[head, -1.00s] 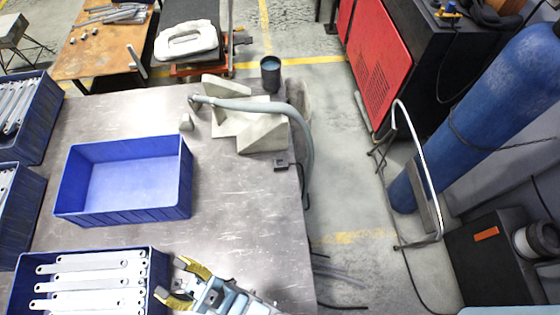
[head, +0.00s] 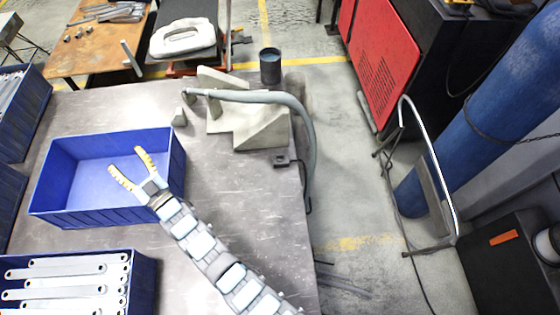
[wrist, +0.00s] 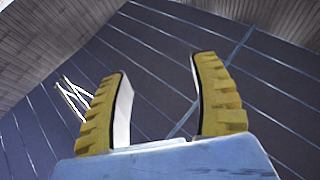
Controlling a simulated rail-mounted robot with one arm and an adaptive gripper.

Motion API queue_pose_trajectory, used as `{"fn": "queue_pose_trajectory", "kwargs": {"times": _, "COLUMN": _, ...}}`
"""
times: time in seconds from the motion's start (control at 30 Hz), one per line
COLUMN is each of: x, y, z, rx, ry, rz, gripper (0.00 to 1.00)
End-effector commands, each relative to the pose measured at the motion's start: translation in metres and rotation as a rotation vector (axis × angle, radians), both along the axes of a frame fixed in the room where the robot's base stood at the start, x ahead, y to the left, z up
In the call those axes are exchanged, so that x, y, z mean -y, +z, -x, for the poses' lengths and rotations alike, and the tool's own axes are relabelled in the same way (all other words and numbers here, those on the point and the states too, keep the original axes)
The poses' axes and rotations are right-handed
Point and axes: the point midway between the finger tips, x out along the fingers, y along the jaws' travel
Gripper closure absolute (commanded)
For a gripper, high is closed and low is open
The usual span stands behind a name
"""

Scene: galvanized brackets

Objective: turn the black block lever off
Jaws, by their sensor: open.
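A small dark block (head: 283,160) sits on the metal table near its right edge, beside the grey angled blocks, with a dark cable by it. It is too small to make out a lever or its position. My gripper (head: 126,160) is open and empty, to the left of the dark block and well apart from it. Its yellow fingers show over the right part of the empty blue bin. In the wrist view my gripper (wrist: 160,68) has its fingers spread with nothing between them, against a distant dark roof or wall; the block is not seen there.
The empty blue bin (head: 40,206) stands under my gripper. Another blue bin (head: 145,285) holds grey brackets (head: 60,271). Grey angled blocks (head: 262,128), a curved grey hose (head: 307,125) and a dark cup (head: 270,66) stand near the right edge. The table's middle right is bare.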

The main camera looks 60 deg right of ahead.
Motion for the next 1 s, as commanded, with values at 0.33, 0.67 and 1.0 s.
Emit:
{"fn": "queue_pose_trajectory", "kwargs": {"times": 0.33, "x": 0.126, "y": -0.094, "z": -0.079, "rx": -0.339, "ry": -0.116, "rz": -0.129, "gripper": 0.37}}
{"fn": "queue_pose_trajectory", "kwargs": {"times": 0.67, "x": 0.24, "y": -0.166, "z": -0.096, "rx": -0.656, "ry": -0.213, "rz": -0.289, "gripper": 0.37}}
{"fn": "queue_pose_trajectory", "kwargs": {"times": 1.0, "x": 0.338, "y": -0.219, "z": -0.057, "rx": -0.961, "ry": -0.299, "rz": -0.488, "gripper": 0.37}}
